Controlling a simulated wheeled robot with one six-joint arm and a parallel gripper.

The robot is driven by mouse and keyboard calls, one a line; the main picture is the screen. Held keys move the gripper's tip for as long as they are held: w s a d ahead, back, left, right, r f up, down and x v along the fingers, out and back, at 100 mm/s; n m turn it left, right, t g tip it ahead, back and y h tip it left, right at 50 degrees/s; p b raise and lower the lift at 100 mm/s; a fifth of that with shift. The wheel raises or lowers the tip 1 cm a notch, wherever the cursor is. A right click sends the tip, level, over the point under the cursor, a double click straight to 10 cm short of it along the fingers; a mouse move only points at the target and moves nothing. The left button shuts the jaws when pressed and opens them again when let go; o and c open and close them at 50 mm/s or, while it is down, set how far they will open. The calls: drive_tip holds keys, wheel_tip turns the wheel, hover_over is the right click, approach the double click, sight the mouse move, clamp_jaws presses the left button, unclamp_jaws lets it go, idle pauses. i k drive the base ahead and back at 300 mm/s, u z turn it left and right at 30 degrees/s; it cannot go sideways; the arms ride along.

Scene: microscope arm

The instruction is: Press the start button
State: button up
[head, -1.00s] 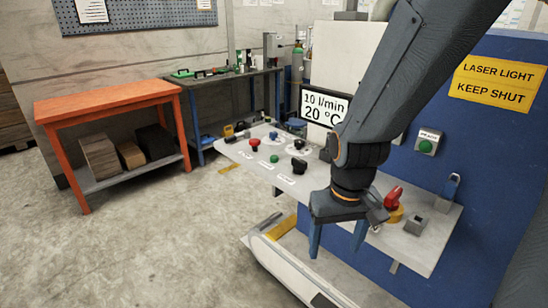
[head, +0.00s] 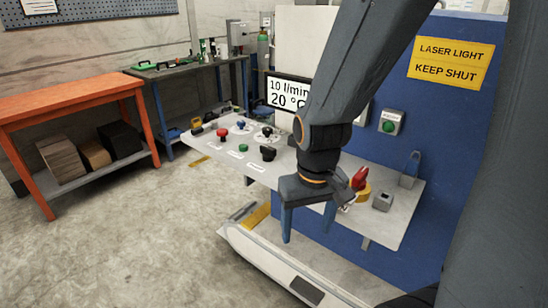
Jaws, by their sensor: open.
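Two green buttons are in the head view, and I cannot read which label says start. A small green button (head: 243,148) sits on the sloping grey console (head: 200,145), between a red mushroom button (head: 222,135) and a black knob (head: 268,153). A larger green button (head: 388,126) is in a grey box on the blue wall, with small unreadable text above it. My gripper (head: 306,235) is open and empty, fingers pointing down, in front of the console's near edge. It is apart from both buttons, to the right of and below the small one in the picture.
A red handle (head: 360,180) on a yellow base, a grey block (head: 383,201) and a blue-grey upright piece (head: 411,168) stand on the console's right part. A display (head: 288,92) stands behind it, partly hidden by my arm. An orange table (head: 70,100) is left; open floor lies between.

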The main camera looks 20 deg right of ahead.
sight(242, 147)
drive_tip(key=u, duration=0.05)
drive_tip(key=k, duration=0.65)
drive_tip(key=u, duration=0.3)
drive_tip(key=i, duration=0.25)
drive_tip(key=u, duration=0.85)
drive_tip(key=i, duration=1.15)
drive_tip(key=z, duration=0.75)
drive_tip(key=i, duration=0.45)
drive_tip(key=z, duration=0.5)
